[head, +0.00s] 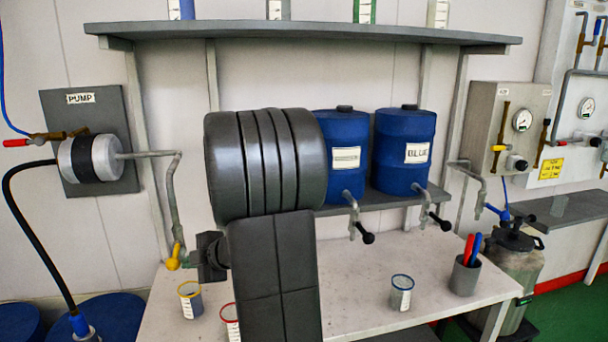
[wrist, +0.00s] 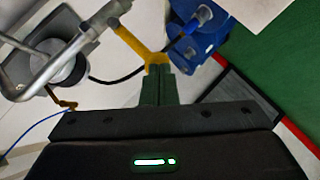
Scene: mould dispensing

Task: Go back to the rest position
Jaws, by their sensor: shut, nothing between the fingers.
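My gripper (head: 194,258) is at the left of the table in the head view, beside the yellow tap handle (head: 174,257) at the lower end of the pump's pipe. In the wrist view my gripper's dark fingers (wrist: 158,78) are together with nothing between them. The yellow handle (wrist: 132,45) shows right at the fingertips there; I cannot tell whether they touch. My own arm hides the middle of the table and part of the shelf in the head view.
Beakers with a yellow rim (head: 190,300), a red rim (head: 231,322) and a blue rim (head: 401,292) stand on the table (head: 350,300). Blue drums (head: 403,150) with taps sit on the lower shelf. A pen cup (head: 464,278) is at right. The pump (head: 90,158) is on the wall.

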